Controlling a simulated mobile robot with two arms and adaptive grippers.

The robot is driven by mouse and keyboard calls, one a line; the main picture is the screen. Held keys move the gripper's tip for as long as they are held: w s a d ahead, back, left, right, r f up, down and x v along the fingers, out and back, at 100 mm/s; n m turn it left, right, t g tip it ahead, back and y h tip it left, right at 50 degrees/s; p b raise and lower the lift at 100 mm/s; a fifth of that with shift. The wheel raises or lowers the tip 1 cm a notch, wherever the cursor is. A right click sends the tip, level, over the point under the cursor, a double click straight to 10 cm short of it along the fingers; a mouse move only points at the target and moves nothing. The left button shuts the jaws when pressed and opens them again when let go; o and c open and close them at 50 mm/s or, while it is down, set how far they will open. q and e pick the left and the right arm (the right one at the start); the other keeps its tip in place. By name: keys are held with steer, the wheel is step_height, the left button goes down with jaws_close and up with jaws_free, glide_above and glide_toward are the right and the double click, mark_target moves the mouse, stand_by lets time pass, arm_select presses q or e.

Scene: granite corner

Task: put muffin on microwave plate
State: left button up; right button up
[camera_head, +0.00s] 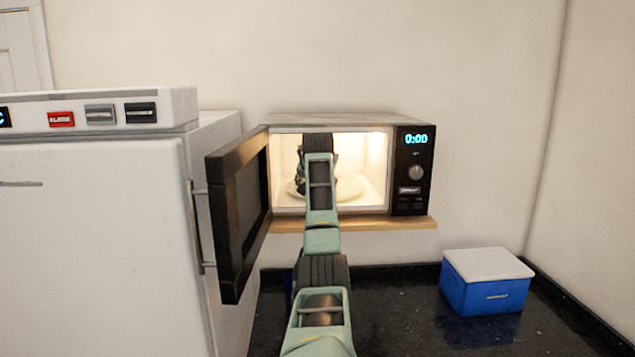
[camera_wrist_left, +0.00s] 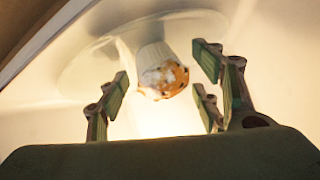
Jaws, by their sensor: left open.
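The microwave (camera_head: 413,150) stands with its door (camera_head: 238,210) swung open to the left and its inside lit. The round pale plate (camera_head: 350,188) lies inside, partly hidden behind my left arm. In the left wrist view the plate (camera_wrist_left: 88,62) shows at the top, and the muffin (camera_wrist_left: 163,80), with a pale wrapper and a speckled top, has its base towards it and appears to stand on it. My left gripper (camera_wrist_left: 166,76) is open, its fingers on both sides of the muffin with gaps visible. The muffin is hidden in the head view. My right gripper is not in view.
The microwave sits on a wooden shelf (camera_head: 390,222) above a dark counter (camera_head: 390,310). A blue box with a white lid (camera_head: 487,283) stands on the counter at right. A white appliance (camera_head: 90,240) stands at left, beside the open door. The counter's middle is clear.

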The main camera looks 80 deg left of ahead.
arm_select(q)
steer(key=shift+r, duration=0.25)
steer(key=shift+d, duration=0.25)
steer(key=b+v, duration=0.5)
steer(key=v, duration=0.6)
steer(key=shift+d+r, duration=0.15)
steer(key=shift+r, duration=0.1)
